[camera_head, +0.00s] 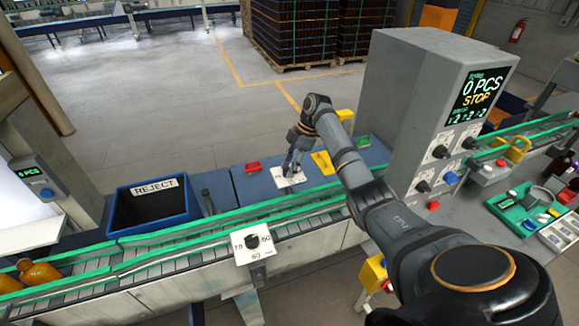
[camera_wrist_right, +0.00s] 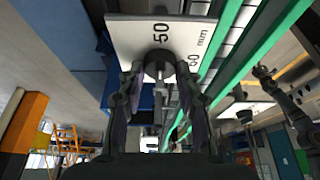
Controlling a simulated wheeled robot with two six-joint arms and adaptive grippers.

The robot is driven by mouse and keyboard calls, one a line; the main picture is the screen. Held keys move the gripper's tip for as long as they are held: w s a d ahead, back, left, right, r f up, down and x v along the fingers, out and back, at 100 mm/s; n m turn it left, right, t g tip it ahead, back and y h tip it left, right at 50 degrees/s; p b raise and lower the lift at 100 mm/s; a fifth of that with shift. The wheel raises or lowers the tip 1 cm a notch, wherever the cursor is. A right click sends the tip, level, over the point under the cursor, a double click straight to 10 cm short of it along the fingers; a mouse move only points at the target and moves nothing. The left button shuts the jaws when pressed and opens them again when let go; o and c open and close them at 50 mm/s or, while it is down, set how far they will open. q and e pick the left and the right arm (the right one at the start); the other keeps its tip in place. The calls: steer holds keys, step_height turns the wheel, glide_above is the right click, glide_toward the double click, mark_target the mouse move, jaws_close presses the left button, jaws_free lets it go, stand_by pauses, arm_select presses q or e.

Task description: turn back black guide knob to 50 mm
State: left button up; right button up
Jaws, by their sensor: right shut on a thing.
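The back black guide knob (camera_wrist_right: 159,64) sits on a white scale plate (camera_wrist_right: 125,33) with a "50" mark and a partly covered "60 mm" mark. The same plate (camera_head: 289,180) lies beyond the conveyor in the head view. My right gripper (camera_head: 291,168) reaches down over it and hides most of the knob. In the right wrist view the fingers (camera_wrist_right: 158,80) are shut on the knob from both sides. I cannot tell which mark the knob points to. My left gripper is not in view.
A green-railed conveyor (camera_head: 200,241) runs in front of the back plate. A front black knob (camera_head: 252,241) sits on its own plate. A blue reject bin (camera_head: 150,205) stands left. A grey control box (camera_head: 420,90) reading "STOP" stands right of my arm.

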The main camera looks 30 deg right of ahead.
steer(key=o, duration=1.1)
steer(key=shift+r, duration=0.1)
steer(key=v, duration=0.7)
steer(key=shift+d+r, duration=0.2)
